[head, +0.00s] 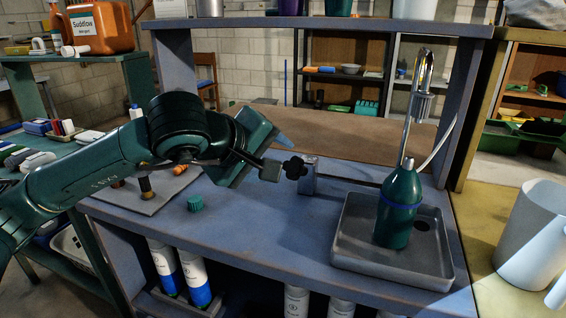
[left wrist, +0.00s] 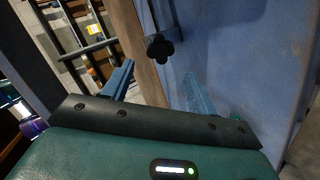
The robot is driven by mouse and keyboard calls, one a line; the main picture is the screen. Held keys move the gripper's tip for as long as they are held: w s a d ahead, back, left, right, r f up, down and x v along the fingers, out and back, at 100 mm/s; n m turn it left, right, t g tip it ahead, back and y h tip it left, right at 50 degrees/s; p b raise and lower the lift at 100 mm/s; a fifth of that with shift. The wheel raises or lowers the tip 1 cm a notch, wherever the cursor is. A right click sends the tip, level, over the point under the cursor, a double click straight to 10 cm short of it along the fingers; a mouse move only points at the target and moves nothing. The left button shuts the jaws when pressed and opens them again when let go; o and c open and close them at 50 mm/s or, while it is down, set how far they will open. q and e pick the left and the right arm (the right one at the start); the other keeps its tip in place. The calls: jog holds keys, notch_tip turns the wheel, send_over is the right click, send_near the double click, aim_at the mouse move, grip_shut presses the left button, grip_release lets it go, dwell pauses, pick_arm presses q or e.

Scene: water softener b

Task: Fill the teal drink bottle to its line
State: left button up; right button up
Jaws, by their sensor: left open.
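The teal drink bottle (head: 398,215) stands upright in a grey tray, with a blue band around its body. A chrome tap (head: 422,85) rises above it. A thin pale vertical shape runs between spout and bottle mouth; I cannot tell if it is water. The water level inside is not visible. A black lobed knob (head: 295,168) sits beside a small grey block on the bench. My left gripper (head: 282,157) is open just left of the knob. In the left wrist view the knob (left wrist: 160,47) lies ahead, between the open fingers (left wrist: 160,76), apparently untouched. My right gripper is not in view.
A teal cap (head: 195,203) lies on the blue bench (head: 260,225). The grey tray (head: 362,262) fills the bench's right end. A white jug (head: 530,235) stands at far right. A shelf post (head: 180,75) and overhead shelf frame the bench.

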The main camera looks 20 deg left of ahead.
aim_at(292, 168)
pick_arm(q)
jog(key=x, duration=0.7)
jog(key=shift+w+d+f, duration=0.15)
jog(key=shift+w+f, duration=0.05)
jog(key=shift+f, duration=0.05)
jog(key=shift+w+f, duration=0.1)
jog(key=shift+c, duration=0.5)
jog(key=c, duration=0.5)
jog(key=shift+c, duration=0.2)
